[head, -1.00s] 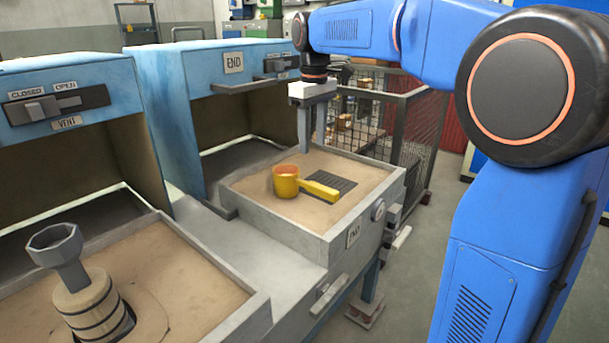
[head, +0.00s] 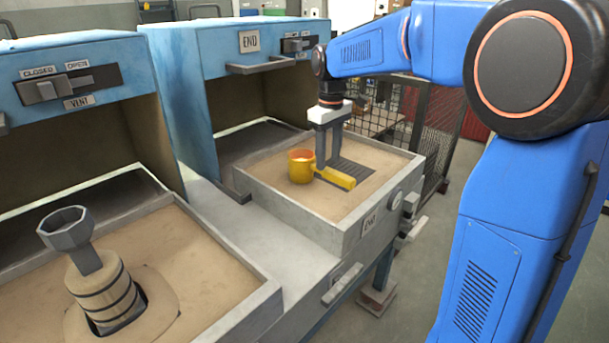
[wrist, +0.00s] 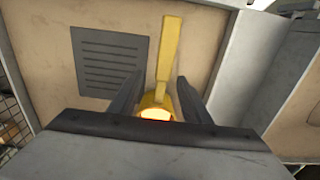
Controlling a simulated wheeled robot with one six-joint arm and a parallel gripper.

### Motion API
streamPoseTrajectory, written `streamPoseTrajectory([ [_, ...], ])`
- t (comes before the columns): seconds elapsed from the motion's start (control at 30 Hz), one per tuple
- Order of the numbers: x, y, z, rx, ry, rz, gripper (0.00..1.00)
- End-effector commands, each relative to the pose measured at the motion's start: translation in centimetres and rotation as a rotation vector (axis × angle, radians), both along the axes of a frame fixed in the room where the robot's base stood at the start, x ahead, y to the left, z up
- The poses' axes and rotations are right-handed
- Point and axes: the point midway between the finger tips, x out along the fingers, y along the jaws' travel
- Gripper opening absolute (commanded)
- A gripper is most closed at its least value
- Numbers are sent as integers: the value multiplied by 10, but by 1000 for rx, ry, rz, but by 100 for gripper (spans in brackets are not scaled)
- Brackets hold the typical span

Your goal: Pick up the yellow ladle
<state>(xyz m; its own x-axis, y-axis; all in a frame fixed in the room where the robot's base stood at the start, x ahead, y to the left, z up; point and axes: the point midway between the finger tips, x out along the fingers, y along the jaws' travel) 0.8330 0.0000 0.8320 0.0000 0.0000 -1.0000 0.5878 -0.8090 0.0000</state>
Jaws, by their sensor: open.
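The yellow ladle (head: 302,168) sits upright on the sand of the far tray (head: 285,204), its flat handle pointing right and a little toward the camera. Its cup has an orange inside. My gripper (head: 328,162) is open and points down at the ladle, by the place where the handle meets the cup. In the wrist view the ladle (wrist: 168,50) lies between the two fingers of my gripper (wrist: 158,85), with the handle running away from me. Clear gaps show between the handle and both fingers. Most of the cup is hidden behind the gripper body there.
A dark slotted grate (head: 358,170) lies in the tray beside the ladle. Blue ovens (head: 228,90) stand behind the trays. A grey funnel (head: 66,230) on a ringed wooden piece stands in the near sand tray. A mesh cage (head: 440,115) stands behind the far tray.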

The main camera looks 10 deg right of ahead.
Motion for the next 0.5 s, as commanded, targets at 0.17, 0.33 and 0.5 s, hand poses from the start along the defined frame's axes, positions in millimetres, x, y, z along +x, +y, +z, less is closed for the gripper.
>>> streamPoseTrajectory([
  [0.17, -1, 1, -9, 0, 1, 0, 44],
  [0.33, -3, 4, -31, 0, 2, 0, 44],
  [0.5, -3, 4, -51, 0, 2, 0, 44],
])
